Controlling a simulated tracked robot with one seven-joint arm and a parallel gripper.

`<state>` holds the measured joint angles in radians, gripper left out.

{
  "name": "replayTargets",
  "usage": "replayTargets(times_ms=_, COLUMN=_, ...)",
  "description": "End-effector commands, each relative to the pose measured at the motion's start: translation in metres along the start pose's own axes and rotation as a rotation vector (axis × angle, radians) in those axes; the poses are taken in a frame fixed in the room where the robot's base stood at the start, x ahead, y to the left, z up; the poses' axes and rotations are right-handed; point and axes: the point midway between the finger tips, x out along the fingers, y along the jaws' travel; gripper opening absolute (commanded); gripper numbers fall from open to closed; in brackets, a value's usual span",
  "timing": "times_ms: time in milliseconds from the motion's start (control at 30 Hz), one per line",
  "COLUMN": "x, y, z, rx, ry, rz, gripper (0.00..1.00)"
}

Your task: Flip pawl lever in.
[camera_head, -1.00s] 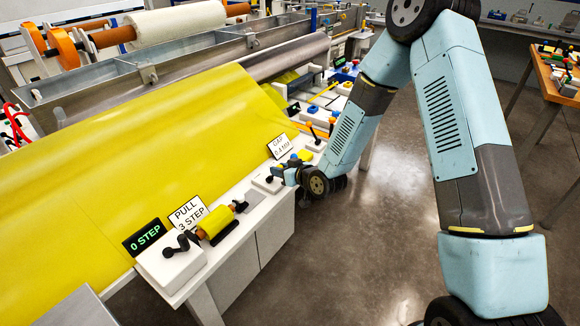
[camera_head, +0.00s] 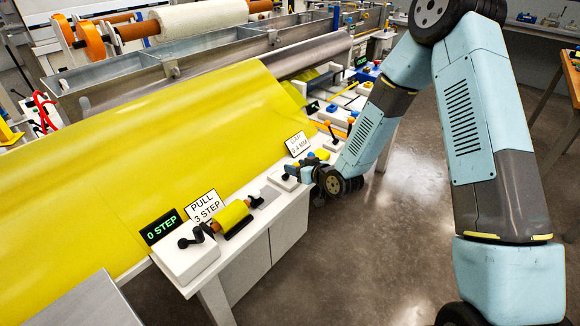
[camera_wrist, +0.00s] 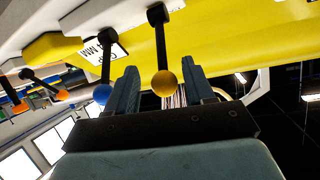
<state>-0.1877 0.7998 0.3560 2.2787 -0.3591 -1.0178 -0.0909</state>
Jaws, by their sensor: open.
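My gripper (camera_head: 300,168) is at the white bench beside the small GAP sign (camera_head: 297,144). In the wrist view its two open fingers (camera_wrist: 160,78) stand on either side of a black lever with a yellow ball knob (camera_wrist: 165,84). Whether the fingers touch the knob I cannot tell. A second black lever with a blue ball knob (camera_wrist: 102,94) is just outside the left finger. No label shows which of these is the pawl lever. In the head view the arm partly hides the levers.
Two orange-knobbed levers (camera_wrist: 20,108) are farther left in the wrist view. A yellow roller (camera_head: 234,216) with a black crank stands by the PULL 3 STEP sign (camera_head: 204,206); the display (camera_head: 161,227) reads 0 STEP. A yellow sheet (camera_head: 150,165) covers the machine. The floor (camera_head: 400,215) is clear.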

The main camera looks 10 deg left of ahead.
Motion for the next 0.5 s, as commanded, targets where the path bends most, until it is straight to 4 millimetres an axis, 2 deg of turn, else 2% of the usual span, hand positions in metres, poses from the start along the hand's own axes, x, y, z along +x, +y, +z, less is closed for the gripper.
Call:
replayTargets(times_ms=167, x=-0.013, y=0.001, z=0.000, rx=0.000, ry=0.000, rz=0.001, gripper=0.53)
replayTargets(times_ms=500, x=-0.077, y=0.003, z=0.000, rx=0.000, ry=0.000, rz=0.002, gripper=0.53)
